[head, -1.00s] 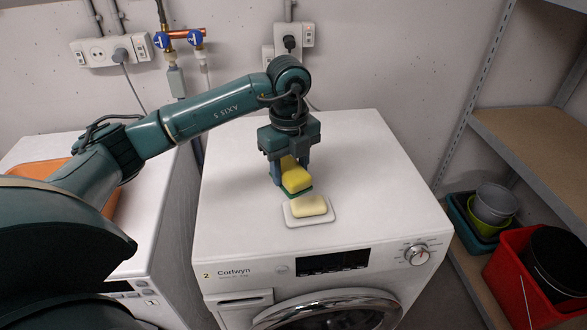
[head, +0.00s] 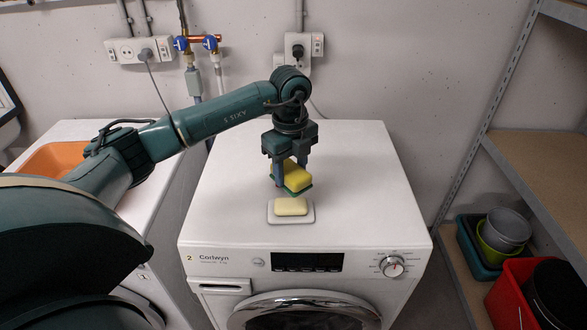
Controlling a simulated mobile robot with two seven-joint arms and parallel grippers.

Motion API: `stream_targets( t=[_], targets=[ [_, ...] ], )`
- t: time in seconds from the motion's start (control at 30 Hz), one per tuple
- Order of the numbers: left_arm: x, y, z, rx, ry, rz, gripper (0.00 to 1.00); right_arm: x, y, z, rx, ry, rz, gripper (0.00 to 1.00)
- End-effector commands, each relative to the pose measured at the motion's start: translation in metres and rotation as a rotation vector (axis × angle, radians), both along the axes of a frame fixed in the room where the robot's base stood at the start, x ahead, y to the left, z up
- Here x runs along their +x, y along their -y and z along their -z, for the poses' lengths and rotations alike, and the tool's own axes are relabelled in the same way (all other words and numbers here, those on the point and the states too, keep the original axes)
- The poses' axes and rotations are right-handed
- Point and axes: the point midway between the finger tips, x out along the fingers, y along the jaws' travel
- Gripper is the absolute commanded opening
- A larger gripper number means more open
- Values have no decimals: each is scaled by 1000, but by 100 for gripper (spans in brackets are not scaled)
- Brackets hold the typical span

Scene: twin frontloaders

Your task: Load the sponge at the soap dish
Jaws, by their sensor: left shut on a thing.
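A yellow sponge with a dark green underside (head: 296,176) is held between the fingers of my left gripper (head: 291,180). The gripper points down and is shut on the sponge, above the top of the white washing machine. A cream bar of soap (head: 291,206) lies on a flat white soap dish (head: 291,219) just in front of and below the sponge. The sponge looks raised off the machine top; the exact gap is hard to tell. My right gripper is not in view.
The washing machine top (head: 355,160) is otherwise clear. A second white machine on the left carries an orange basin (head: 52,158), partly behind my arm. Shelving (head: 535,170) stands at the right, with a red bucket (head: 507,296) and grey bowl (head: 507,230) low down.

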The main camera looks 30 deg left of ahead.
Motion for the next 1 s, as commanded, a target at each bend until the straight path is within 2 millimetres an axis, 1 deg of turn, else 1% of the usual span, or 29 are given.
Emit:
stream_targets(
  t=[0.17, 0.27, 0.43, 0.7, 0.8, 1.0],
  targets=[
    [0, -1, 5, 0, 0, -3, 28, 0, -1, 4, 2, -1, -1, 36],
    [0, -1, 12, 0, 0, -3, 28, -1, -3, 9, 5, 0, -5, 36],
    [0, -1, 29, 0, -1, -2, 28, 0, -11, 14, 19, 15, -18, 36],
    [0, -1, 56, 0, -1, -2, 28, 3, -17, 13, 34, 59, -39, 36],
    [0, 0, 60, 0, -1, -1, 28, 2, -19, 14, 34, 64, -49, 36],
    [0, 0, 60, 0, 0, -1, 28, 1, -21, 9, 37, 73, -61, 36]
  ],
)
